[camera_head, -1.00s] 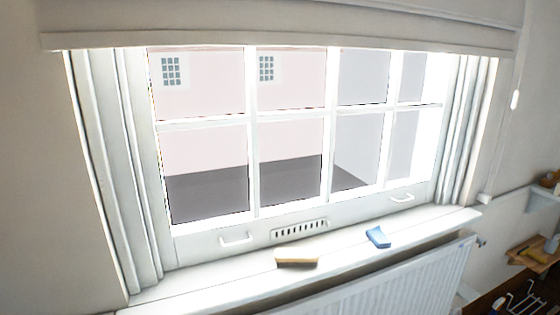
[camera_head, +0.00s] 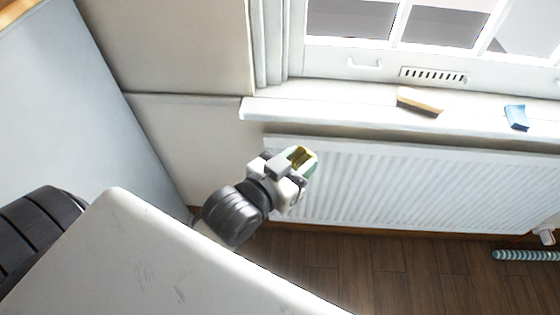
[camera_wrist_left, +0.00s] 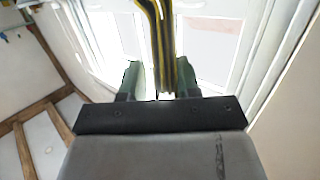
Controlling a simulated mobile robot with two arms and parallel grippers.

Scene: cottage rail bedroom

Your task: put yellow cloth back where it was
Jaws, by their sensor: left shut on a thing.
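My left gripper (camera_head: 303,162) is in front of the white radiator, below the left part of the window sill. It is shut on the yellow cloth (camera_head: 299,155), of which only a small bit shows in the head view. In the left wrist view the cloth (camera_wrist_left: 157,40) shows as yellow and dark folded strips rising between the green fingertips (camera_wrist_left: 156,80). The cloth is clear of the sill. My right gripper is not in view.
The window sill (camera_head: 330,107) holds a tan-topped brush or block (camera_head: 419,102) and a blue sponge-like block (camera_head: 516,117). The sill's left end is clear. The radiator (camera_head: 420,190) is below. A striped roll (camera_head: 525,255) lies on the wooden floor. A white surface (camera_head: 150,250) fills the lower left.

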